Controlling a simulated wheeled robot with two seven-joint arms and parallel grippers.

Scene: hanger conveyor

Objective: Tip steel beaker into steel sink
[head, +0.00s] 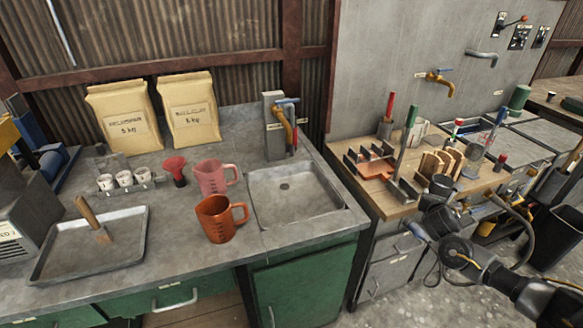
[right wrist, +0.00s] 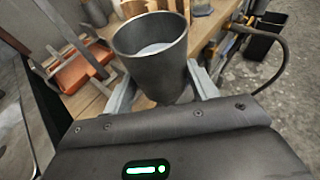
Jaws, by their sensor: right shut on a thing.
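The steel beaker (right wrist: 150,62) is a dark grey tapered cup, upright between the two fingers of my right gripper (right wrist: 163,92) in the right wrist view. Pale contents show inside it. In the head view the beaker (head: 442,184) is small, at the front edge of the wooden bench, with my right gripper (head: 438,200) shut on it. I cannot tell whether it still touches the bench. The steel sink (head: 318,212) is a shallow empty basin with a drain, set in the grey counter to the left of the gripper. My left gripper is not in view.
A brass tap (head: 289,120) stands behind the sink. An orange jug (head: 216,220) and a pink jug (head: 210,178) stand left of it. The wooden bench (head: 390,208) carries a rack (head: 385,170), upright tools and wooden holders. A gap separates bench and counter.

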